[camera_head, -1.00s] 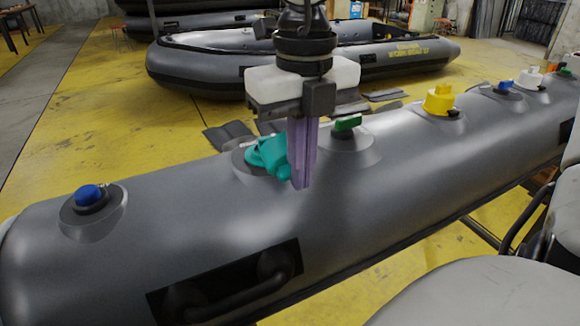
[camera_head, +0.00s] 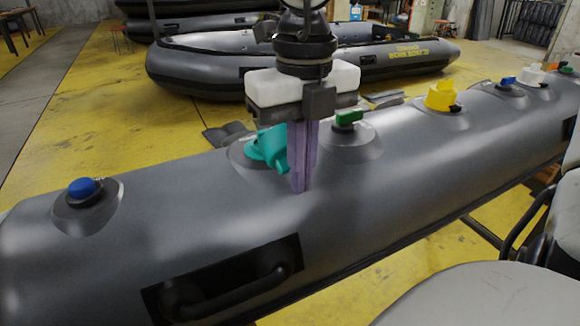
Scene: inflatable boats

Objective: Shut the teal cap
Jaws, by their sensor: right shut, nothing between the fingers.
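The teal cap (camera_head: 270,148) stands tilted at its valve on the top of the grey boat tube (camera_head: 200,220), left of the middle of the view. It leans down toward the right. My right gripper (camera_head: 301,186) hangs from above, with its purple fingers together and nothing between them. The fingers are just right of the teal cap, very close to its right edge; I cannot tell whether they touch it. Part of the cap's upper right is hidden behind the gripper. My left gripper is not in view.
Along the tube are a blue cap (camera_head: 83,188) at the left, a green cap (camera_head: 349,118) right behind my gripper, and a yellow cap (camera_head: 441,96) farther right. A black handle (camera_head: 228,285) is on the near side. Another inflatable boat (camera_head: 200,70) lies behind on the yellow floor.

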